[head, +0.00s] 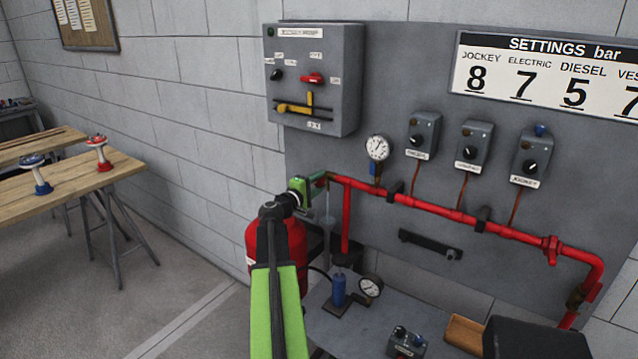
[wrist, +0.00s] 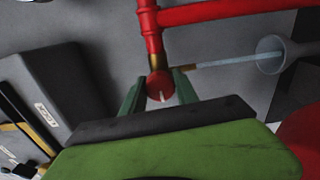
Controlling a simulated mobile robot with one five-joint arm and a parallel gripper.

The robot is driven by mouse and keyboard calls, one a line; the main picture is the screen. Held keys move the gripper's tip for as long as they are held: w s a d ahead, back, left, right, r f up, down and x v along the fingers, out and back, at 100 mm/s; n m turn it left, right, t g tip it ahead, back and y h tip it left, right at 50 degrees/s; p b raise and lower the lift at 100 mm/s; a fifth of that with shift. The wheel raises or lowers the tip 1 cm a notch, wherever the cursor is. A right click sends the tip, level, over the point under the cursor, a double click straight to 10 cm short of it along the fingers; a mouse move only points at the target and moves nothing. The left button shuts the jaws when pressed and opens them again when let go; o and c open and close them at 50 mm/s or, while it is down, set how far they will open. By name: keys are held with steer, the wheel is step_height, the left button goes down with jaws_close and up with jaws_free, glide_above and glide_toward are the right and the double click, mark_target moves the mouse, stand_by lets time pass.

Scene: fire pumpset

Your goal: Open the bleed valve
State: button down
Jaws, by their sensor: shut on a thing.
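The bleed valve's red round knob (wrist: 160,86) with a pale line on its face shows in the wrist view, on a brass body (wrist: 156,62) at the end of the red pipe (head: 420,205). My gripper (wrist: 159,77) has its two green jaws on either side of the knob and is shut on it. A brass outlet with a pale rod leads right to a translucent funnel (wrist: 270,54). In the head view my gripper (head: 319,181) is at the pipe's left end and hides the knob. How far the valve is turned is hard to tell.
A red tank (head: 285,240) stands below and behind my arm. A pressure gauge (head: 377,148) and several grey switch boxes (head: 424,135) are on the panel to the right. A grey control box (head: 313,80) hangs above. A wooden table (head: 75,176) stands at left; floor between is clear.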

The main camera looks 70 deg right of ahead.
steer(key=n, duration=1.2)
steer(key=shift+n, duration=0.3)
stand_by(0.4)
steer(key=c, duration=0.9)
jaws_free()
steer(key=shift+c, duration=0.2)
steer(key=shift+a, duration=0.1)
